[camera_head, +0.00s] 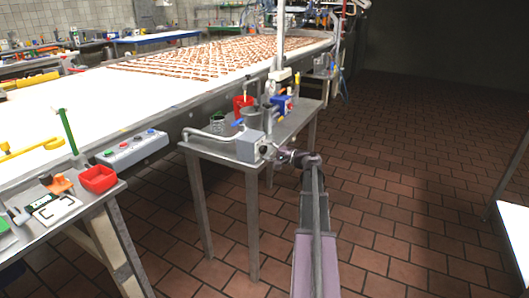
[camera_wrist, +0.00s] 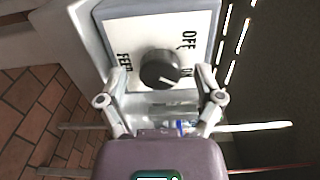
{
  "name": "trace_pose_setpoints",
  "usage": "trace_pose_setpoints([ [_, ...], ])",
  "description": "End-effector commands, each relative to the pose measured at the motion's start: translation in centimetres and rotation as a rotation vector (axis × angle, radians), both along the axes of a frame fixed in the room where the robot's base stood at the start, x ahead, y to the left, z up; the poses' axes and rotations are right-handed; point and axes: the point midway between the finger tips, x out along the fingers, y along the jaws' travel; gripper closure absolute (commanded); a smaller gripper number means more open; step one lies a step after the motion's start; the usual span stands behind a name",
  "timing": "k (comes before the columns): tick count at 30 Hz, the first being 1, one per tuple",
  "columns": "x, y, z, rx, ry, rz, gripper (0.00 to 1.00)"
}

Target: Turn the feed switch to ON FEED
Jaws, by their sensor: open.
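The feed switch is a dark round knob (camera_wrist: 160,68) on the white face of a grey box (camera_wrist: 205,12). The face carries rotated lettering reading FEED on the left, and OFF and ON on the right. A pale mark on the knob points right, toward the ON lettering. My gripper (camera_wrist: 161,76) is open, with one finger on each side of the knob; I cannot tell whether they touch it. In the head view the switch box (camera_head: 249,148) sits at the near end of a small metal table, with my gripper (camera_head: 276,156) at its right side.
The small table (camera_head: 225,154) also holds a red container (camera_head: 242,105), a glass jar (camera_head: 217,124) and a blue box (camera_head: 284,103). A long white conveyor (camera_head: 80,105) runs behind it. A grey button panel (camera_head: 132,149) is at left.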

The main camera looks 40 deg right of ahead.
Motion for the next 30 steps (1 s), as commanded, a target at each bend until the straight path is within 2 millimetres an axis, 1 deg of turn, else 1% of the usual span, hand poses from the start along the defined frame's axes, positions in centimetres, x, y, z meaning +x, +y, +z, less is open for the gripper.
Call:
trace_pose_setpoints([
  [5, -1.5, -0.5, 0.0, 0.000, 0.000, -0.002, 0.15],
  [8, -2.7, -1.0, 0.0, 0.000, 0.000, -0.002, 0.15],
  [15, -6.2, -2.5, 0.0, 0.000, 0.000, -0.004, 0.15],
  [21, -8.9, -3.5, 0.0, 0.000, 0.000, -0.003, 0.15],
  [25, -10.2, -4.1, 0.0, 0.001, 0.000, -0.003, 0.15],
  [30, -10.9, -4.4, 0.0, 0.001, 0.000, -0.001, 0.15],
])
